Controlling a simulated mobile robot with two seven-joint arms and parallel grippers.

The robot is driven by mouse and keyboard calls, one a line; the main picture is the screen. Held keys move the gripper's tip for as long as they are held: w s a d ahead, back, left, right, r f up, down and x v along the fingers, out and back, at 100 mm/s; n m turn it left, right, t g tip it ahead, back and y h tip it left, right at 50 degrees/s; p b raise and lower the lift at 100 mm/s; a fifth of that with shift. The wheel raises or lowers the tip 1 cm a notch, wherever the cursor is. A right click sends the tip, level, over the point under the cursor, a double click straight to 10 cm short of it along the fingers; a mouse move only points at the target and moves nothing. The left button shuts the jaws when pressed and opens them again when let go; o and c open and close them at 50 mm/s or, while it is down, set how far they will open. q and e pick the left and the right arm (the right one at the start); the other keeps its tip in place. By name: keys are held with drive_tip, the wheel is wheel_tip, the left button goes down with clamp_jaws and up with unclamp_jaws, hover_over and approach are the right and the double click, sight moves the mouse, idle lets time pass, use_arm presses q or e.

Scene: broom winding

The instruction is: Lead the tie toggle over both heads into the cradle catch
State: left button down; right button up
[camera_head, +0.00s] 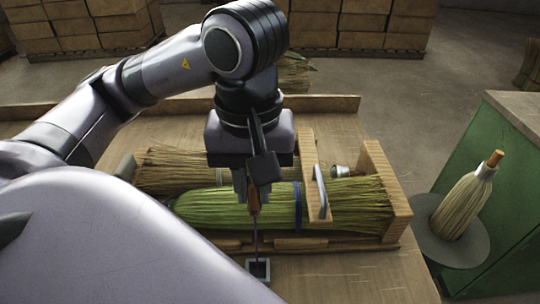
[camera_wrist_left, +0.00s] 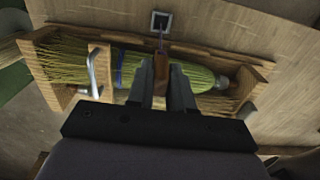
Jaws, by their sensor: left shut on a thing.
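My left gripper (camera_head: 251,192) points down over the cradle and is shut on the brown tie toggle (camera_head: 254,206); the toggle also shows between the fingers in the wrist view (camera_wrist_left: 160,78). A thin cord runs from the toggle to a small dark square fitting (camera_head: 258,268) on the table's near side. Two broom heads lie side by side in the wooden cradle (camera_head: 385,170): a green one (camera_head: 222,208) in front with a blue band, and a tan one (camera_head: 160,170) behind, partly hidden. The toggle is above the green head. I cannot make out the catch for certain.
A wooden crossbar (camera_head: 308,160) with a grey handle (camera_head: 321,190) spans the heads to the gripper's right. A finished broom head (camera_head: 460,205) stands on a round grey plate beside a green cabinet (camera_head: 500,150). Stacked boxes (camera_head: 90,25) are at the back.

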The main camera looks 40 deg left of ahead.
use_arm(q)
drive_tip(key=shift+w+a+r, duration=0.1)
drive_tip(key=shift+w+a, duration=0.15)
drive_tip(key=shift+a, duration=0.15)
drive_tip(key=shift+w+a+p, duration=1.1)
drive_tip(key=shift+w+a, duration=10.15)
drive_tip(key=shift+w, duration=0.55)
drive_tip(key=shift+s+f+b, duration=0.1)
drive_tip(key=shift+f+b, duration=4)
drive_tip(key=shift+f, duration=6.6)
drive_tip(key=c, duration=0.9)
unclamp_jaws()
drive_tip(key=shift+c, duration=0.2)
